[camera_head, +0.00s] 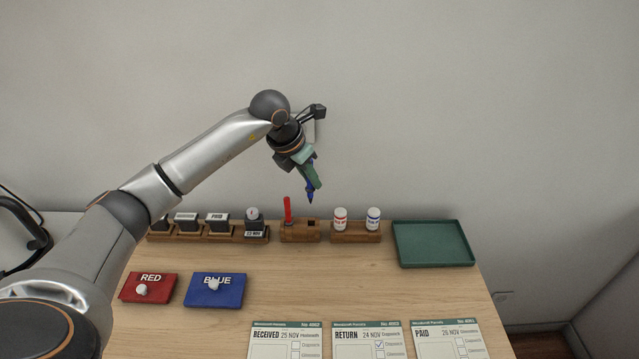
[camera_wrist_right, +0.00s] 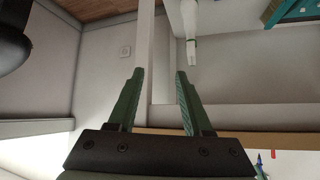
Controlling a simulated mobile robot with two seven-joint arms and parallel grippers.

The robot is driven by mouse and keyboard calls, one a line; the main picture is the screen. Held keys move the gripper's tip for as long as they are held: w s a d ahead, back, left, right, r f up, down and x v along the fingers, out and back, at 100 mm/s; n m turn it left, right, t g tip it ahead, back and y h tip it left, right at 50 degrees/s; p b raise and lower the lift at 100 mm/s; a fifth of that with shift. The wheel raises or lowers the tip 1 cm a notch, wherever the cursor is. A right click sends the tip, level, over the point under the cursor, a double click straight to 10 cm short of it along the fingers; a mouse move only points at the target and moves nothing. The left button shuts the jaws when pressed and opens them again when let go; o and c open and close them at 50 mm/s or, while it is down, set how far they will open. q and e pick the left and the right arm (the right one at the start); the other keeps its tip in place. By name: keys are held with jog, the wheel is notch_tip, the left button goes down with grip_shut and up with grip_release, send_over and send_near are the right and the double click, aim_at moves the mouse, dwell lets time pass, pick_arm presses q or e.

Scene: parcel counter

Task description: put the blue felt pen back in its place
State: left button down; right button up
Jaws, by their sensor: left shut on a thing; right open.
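The blue felt pen (camera_head: 310,195) is held in my left gripper (camera_head: 310,172), which is shut on it above the row of holders. The pen points down and is slightly tilted, its tip apart from the wood below. The wooden pen holder (camera_head: 293,236) stands on the counter almost under it. A red pen (camera_head: 288,211) stands upright in its left part, and a dark empty hole (camera_head: 311,224) shows in its right part. My right gripper (camera_wrist_right: 158,75) is open with nothing between its fingers; it is out of the head view.
Several stamps in wooden stands (camera_head: 190,236) are left of the pen holder. Two small bottles in a wooden rack (camera_head: 356,237) are right of it, then a green tray (camera_head: 432,243). Red (camera_head: 160,290) and blue (camera_head: 217,295) pads and three forms (camera_head: 367,340) lie in front.

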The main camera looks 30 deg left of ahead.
aim_at(311, 202)
pick_arm(q)
jog(key=shift+f+b, duration=1.1)
jog(key=shift+f, duration=0.8)
jog(key=shift+f+b, duration=0.55)
jog(key=shift+b, duration=0.05)
jog(key=shift+r, duration=0.25)
pick_arm(e)
jog(key=shift+w+a+f, duration=0.3)
jog(key=shift+a+f, duration=0.1)
jog(key=shift+f, duration=0.1)
jog(key=shift+w+a+f, duration=0.25)
jog(key=shift+a+f, duration=0.1)
jog(key=shift+f, duration=0.1)
jog(key=shift+d, duration=0.1)
pick_arm(q)
jog(key=shift+f+b, duration=0.45)
jog(key=shift+f, duration=0.55)
jog(key=shift+f+b, duration=1.35)
jog(key=shift+f, duration=0.6)
pick_arm(e)
jog(key=shift+s+d+f, duration=0.1)
jog(key=shift+f, duration=1)
jog(key=shift+s+f, duration=0.1)
jog(key=shift+f, duration=1)
